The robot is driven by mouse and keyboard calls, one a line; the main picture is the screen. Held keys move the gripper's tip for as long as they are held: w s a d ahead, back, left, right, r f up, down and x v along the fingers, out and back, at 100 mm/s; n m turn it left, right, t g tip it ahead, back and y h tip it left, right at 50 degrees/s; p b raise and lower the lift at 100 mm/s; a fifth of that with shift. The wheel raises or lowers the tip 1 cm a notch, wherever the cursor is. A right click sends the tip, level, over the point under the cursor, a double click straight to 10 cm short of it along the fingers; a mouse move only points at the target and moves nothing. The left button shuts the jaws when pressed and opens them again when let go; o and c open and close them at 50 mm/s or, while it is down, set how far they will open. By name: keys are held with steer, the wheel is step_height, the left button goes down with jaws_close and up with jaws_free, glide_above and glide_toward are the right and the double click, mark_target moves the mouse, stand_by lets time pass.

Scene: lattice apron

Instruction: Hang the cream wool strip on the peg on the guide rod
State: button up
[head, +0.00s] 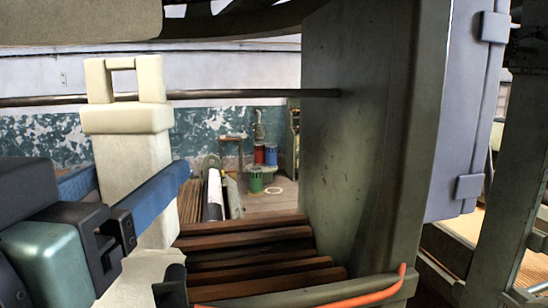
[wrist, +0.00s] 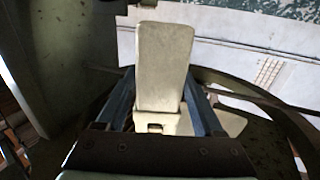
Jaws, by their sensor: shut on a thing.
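The cream wool strip (head: 126,120) stands upright in my gripper (head: 132,174), between its two blue fingers. It has a square loop at its top, and a pale part continues below the fingers. In the wrist view the strip (wrist: 165,48) also shows between the fingers (wrist: 160,82). The dark guide rod (head: 250,94) runs across at the height of the loop and shows in the lower part of the opening. I cannot tell whether it passes through the loop or behind it. I cannot make out a separate peg.
A large grey-green upright panel (head: 355,140) stands right of the strip, at the rod's right end. Brown wooden slats (head: 250,245) lie below, with an orange strip (head: 345,298) on the front edge. Red, blue and green cans stand farther back.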

steer(key=shift+w+a+f, duration=0.1)
steer(key=shift+w+a, duration=0.05)
steer(key=shift+w, duration=0.4)
steer(key=w+a+f+b, duration=0.1)
steer(key=w+b, duration=0.1)
steer(key=w, duration=0.4)
steer(key=shift+a+f, duration=0.2)
steer(key=shift+a, duration=0.2)
steer(key=shift+w, duration=0.1)
stand_by(0.4)
steer(key=o, duration=1.3)
steer(key=shift+o, duration=0.2)
